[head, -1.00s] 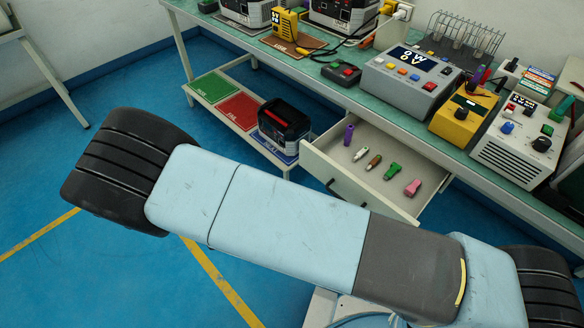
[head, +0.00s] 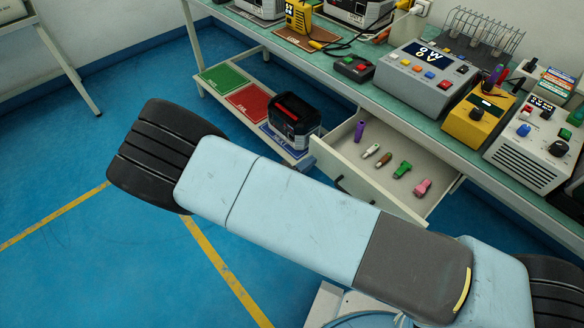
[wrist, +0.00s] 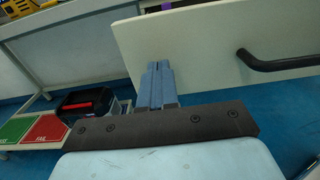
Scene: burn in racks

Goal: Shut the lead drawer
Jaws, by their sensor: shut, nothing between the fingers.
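The lead drawer (head: 440,193) stands pulled out below the bench top in the head view. Several small connectors lie in it: purple, white, brown, green and pink. In the wrist view, its pale front panel (wrist: 215,45) fills the upper right, with a black bar handle (wrist: 285,64) at the right. My gripper (wrist: 158,66) is shut and empty, its blue-grey fingers in front of the panel's left part, left of the handle. I cannot tell whether the fingertips touch the panel. In the head view my arm hides part of the drawer front and most of the gripper.
A black battery-like unit (head: 292,120) stands on the low shelf left of the drawer, near green (head: 222,78) and red (head: 249,102) mats. The bench top carries a grey console (head: 421,78), a yellow box (head: 478,112) and a white unit (head: 525,138). The blue floor at left is clear.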

